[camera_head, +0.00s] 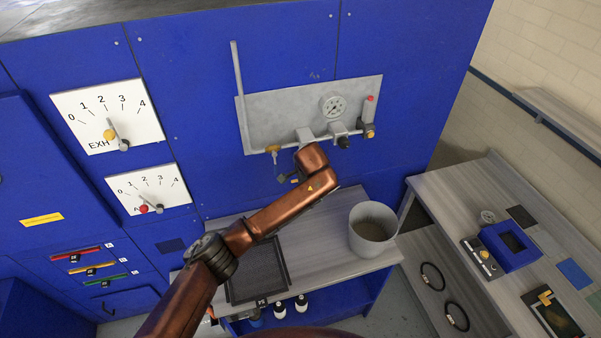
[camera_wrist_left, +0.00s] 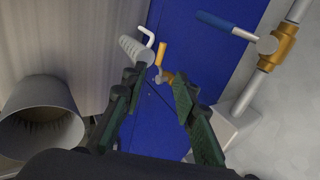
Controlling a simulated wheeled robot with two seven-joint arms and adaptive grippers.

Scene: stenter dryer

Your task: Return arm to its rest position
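My left arm (camera_head: 280,212), copper-coloured, reaches from the lower left up to the grey valve panel (camera_head: 262,112) on the blue machine. Its gripper is largely hidden behind the wrist in the head view. In the left wrist view my left gripper (camera_wrist_left: 160,76) has its two dark green fingers apart, with nothing seen held between them. A small yellow-handled tap (camera_wrist_left: 161,54) appears beyond the fingertips; I cannot tell whether they touch it. My right gripper is not in view.
A brass valve (camera_wrist_left: 286,44) with a blue lever (camera_wrist_left: 216,24) sits close by. A grey bucket (camera_head: 372,228) stands on the bench (camera_head: 325,228), right of my arm. Two dial panels (camera_head: 107,116) (camera_head: 148,189) are at left. A table (camera_head: 470,195) with devices stands at right.

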